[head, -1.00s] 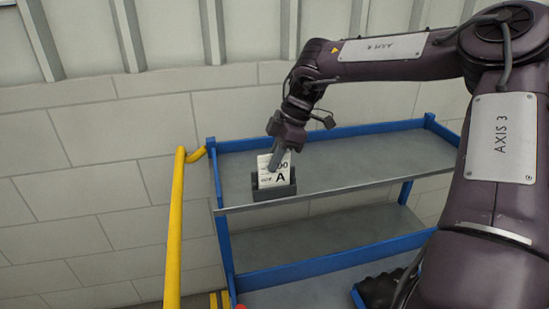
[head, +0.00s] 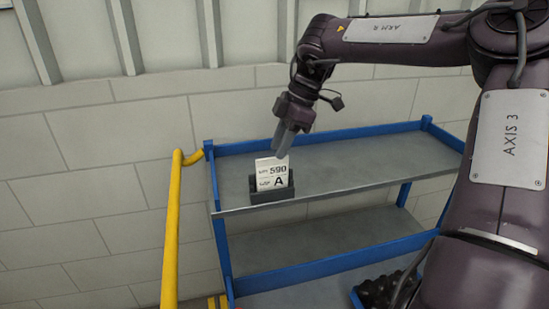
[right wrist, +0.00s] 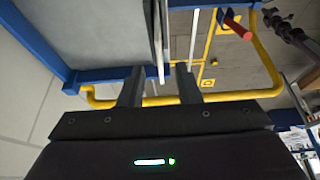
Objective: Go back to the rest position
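My right gripper (head: 283,146) is above the top shelf of the blue cart, pointing down. In the right wrist view its two fingers (right wrist: 160,85) are apart, with nothing held between them. A white card (head: 272,174) marked "590" and "A" stands upright in a dark holder (head: 271,196) on the shelf. The fingertips are just above the card and look clear of it. My left gripper is not in view in the head view.
The blue cart (head: 345,127) has grey shelves; its top is bare right of the holder. Dark objects (head: 385,287) sit in a blue bin low at the right. A yellow rail (head: 172,230) stands left of the cart, before a pale block wall (head: 85,185).

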